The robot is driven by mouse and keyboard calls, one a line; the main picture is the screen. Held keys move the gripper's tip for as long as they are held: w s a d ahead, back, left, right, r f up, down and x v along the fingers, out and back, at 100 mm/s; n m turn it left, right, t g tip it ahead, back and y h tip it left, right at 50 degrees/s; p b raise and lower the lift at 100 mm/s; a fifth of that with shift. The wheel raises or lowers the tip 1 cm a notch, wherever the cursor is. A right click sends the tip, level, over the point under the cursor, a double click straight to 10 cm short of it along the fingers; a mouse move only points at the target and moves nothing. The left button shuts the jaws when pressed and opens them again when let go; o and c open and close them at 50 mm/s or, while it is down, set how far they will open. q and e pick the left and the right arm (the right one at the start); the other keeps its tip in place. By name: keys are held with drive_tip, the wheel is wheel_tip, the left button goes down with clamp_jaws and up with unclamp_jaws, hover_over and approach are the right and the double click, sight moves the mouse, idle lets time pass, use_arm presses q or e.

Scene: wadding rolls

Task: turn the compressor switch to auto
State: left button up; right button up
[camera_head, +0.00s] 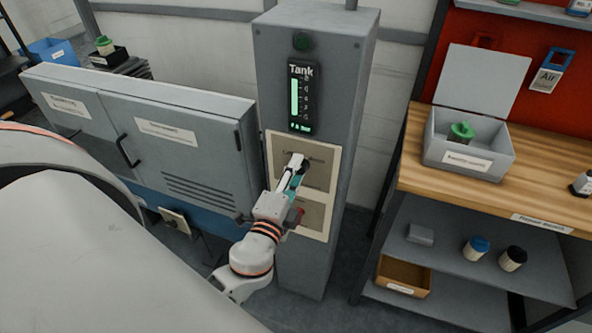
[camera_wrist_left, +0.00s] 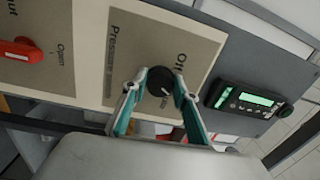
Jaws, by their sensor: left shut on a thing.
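The compressor switch is a round black knob (camera_wrist_left: 160,79) on a beige panel (camera_wrist_left: 112,48), with the word "Off" printed beside it in the left wrist view. A small pale mark shows on the knob; I cannot tell exactly which position it points to. My left gripper (camera_head: 296,163) is at the panel on the grey column (camera_head: 305,262), and it hides the knob in the head view. In the left wrist view its two teal-and-grey fingers stand on either side of the knob, shut on it. My right gripper is not in view.
A red handle (camera_wrist_left: 20,49) marked "Open" sits on a panel beside the switch. A tank gauge (camera_head: 301,97) is above it on the column. A grey cabinet (camera_head: 190,150) stands left; a wooden workbench (camera_head: 420,185) with a grey bin (camera_head: 437,150) stands right.

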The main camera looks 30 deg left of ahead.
use_arm(q)
drive_tip(key=shift+r+m, duration=0.15)
drive_tip(key=shift+m, duration=1.45)
drive_tip(key=shift+p, duration=0.3)
drive_tip(key=o, duration=1.1)
drive_tip(key=v, duration=1.2)
